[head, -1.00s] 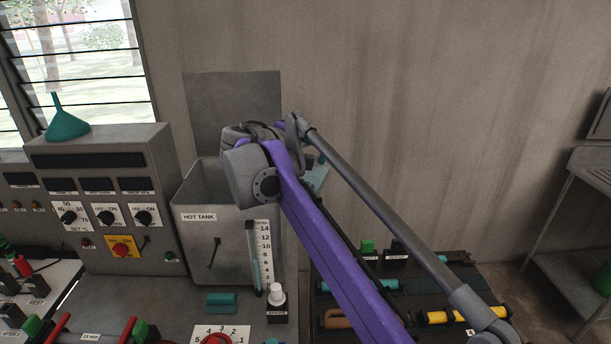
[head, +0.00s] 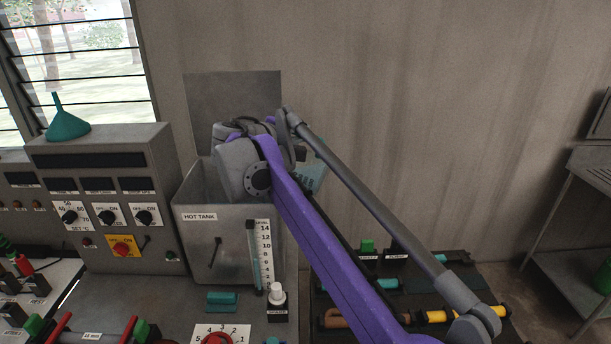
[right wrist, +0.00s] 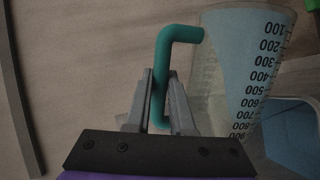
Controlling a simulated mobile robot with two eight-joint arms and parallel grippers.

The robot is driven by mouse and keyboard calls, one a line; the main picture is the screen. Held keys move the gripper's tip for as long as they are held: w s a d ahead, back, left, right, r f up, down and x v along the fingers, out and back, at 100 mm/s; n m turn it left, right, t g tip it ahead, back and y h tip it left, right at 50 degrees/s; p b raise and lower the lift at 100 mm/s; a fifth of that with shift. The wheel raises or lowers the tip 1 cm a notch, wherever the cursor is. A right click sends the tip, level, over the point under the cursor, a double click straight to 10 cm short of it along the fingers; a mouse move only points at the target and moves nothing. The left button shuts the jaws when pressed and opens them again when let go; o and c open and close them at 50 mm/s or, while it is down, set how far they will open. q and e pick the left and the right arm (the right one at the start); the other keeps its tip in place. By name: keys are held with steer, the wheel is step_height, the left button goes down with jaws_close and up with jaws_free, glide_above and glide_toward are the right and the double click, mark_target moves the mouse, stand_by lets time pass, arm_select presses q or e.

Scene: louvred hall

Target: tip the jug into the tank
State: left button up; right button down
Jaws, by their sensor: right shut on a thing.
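The jug (right wrist: 235,70) is clear, with black graduation marks, a teal handle and bluish contents. My right gripper (right wrist: 160,84) is shut on the handle in the right wrist view. In the head view only part of the jug (head: 312,174) shows, behind my right arm and to the right of the tank's upper edge; it looks tilted. The rest of it and the gripper's fingers are hidden by my wrist. The grey tank (head: 200,250), labelled HOT TANK, stands below and left of my wrist, with a level scale on its front. My left gripper is out of view.
A grey control box (head: 105,205) with a teal funnel (head: 68,125) on top stands left of the tank. A white-capped bottle (head: 277,300) stands before the tank. A dark tool tray (head: 400,275) lies on the right. A metal shelf unit (head: 580,265) stands far right.

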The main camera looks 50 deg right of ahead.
steer(key=shift+w, duration=0.1)
steer(key=shift+w+a+r+n, duration=0.2)
steer(key=shift+w+r+n, duration=0.2)
steer(key=shift+w+r, duration=0.15)
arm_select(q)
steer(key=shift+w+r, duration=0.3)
arm_select(e)
steer(key=shift+w, duration=0.2)
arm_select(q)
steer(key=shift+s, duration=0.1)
arm_select(e)
steer(key=shift+s, duration=0.15)
steer(key=shift+h, duration=0.3)
